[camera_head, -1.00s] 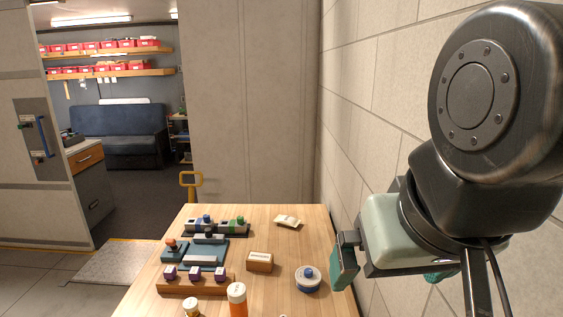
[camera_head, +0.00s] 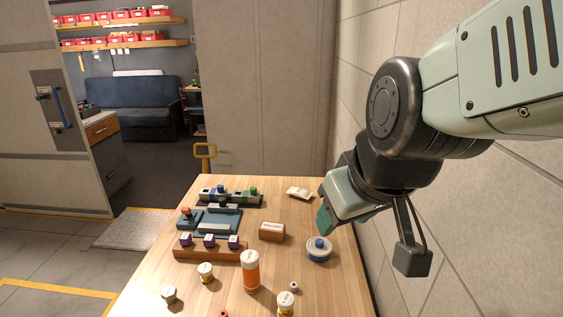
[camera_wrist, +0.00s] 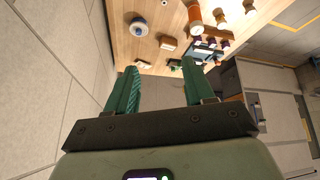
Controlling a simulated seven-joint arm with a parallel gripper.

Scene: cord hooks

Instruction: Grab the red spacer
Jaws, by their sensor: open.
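A small red ring-like piece, which looks like the red spacer (camera_head: 223,314), lies on the table at the bottom edge of the head view, partly cut off. I cannot make it out in the wrist view. My gripper (camera_head: 325,216) is above the right side of the table near the wall, far behind and to the right of the red piece. In the wrist view its two green fingers (camera_wrist: 160,72) stand wide apart with nothing between them.
On the wooden table (camera_head: 180,270) stand an orange bottle (camera_head: 251,272), small jars (camera_head: 206,272), a white nut-like piece (camera_head: 294,286), a blue-and-white round container (camera_head: 319,250), a wooden block (camera_head: 271,231) and a rack with purple-topped pieces (camera_head: 210,249). A wall (camera_head: 410,80) closes the right side.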

